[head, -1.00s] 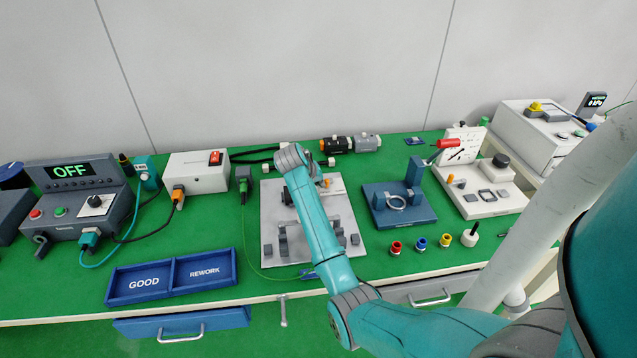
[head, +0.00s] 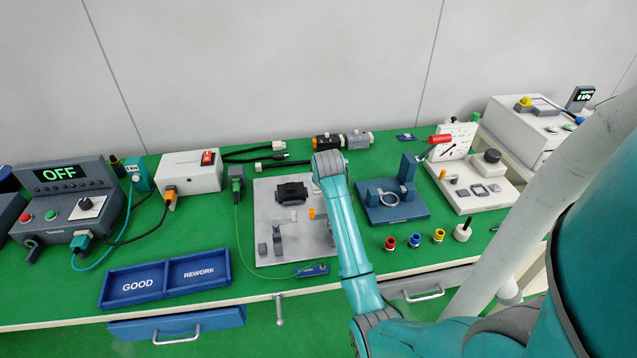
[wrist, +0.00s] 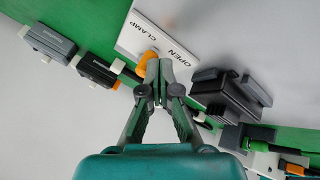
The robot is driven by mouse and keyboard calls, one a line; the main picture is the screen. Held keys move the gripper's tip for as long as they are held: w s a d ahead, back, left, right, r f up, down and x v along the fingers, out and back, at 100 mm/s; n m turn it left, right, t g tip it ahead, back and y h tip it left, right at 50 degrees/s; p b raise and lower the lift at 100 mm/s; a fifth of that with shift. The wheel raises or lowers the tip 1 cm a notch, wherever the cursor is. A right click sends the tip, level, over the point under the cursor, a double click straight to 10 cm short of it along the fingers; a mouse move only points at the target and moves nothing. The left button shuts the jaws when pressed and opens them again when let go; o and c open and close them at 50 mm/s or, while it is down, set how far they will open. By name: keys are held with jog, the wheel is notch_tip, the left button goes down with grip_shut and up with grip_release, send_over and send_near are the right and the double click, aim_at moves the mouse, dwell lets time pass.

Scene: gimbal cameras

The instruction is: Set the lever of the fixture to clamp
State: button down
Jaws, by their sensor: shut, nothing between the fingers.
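The fixture is a light grey plate (head: 270,225) with a black block (head: 292,192) on it, left of my arm in the head view. An orange knob (head: 311,213) shows on the plate beside my arm. In the wrist view, a white panel (wrist: 140,32) carries the words OPEN and CLAMP. An orange lever end (wrist: 148,64) is there, just left of my gripper (wrist: 163,75). The fingers are shut and empty, close beside the lever; I cannot tell whether they touch it. My arm hides the gripper and part of the plate in the head view.
A blue stand with a ring (head: 405,209) is right of my arm. Several coloured fittings (head: 414,240) stand in front of it. Dark connectors (head: 328,142) lie behind.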

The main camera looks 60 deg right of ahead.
jog(key=shift+s+d+n+t+y, duration=0.3)
jog(key=shift+s+n+t, duration=0.15)
jog(key=shift+n, duration=0.25)
jog(key=shift+s+d, duration=0.2)
jog(key=shift+s, duration=0.1)
jog(key=shift+s+a, duration=0.15)
jog(key=shift+s, duration=0.55)
jog(key=shift+r, duration=0.1)
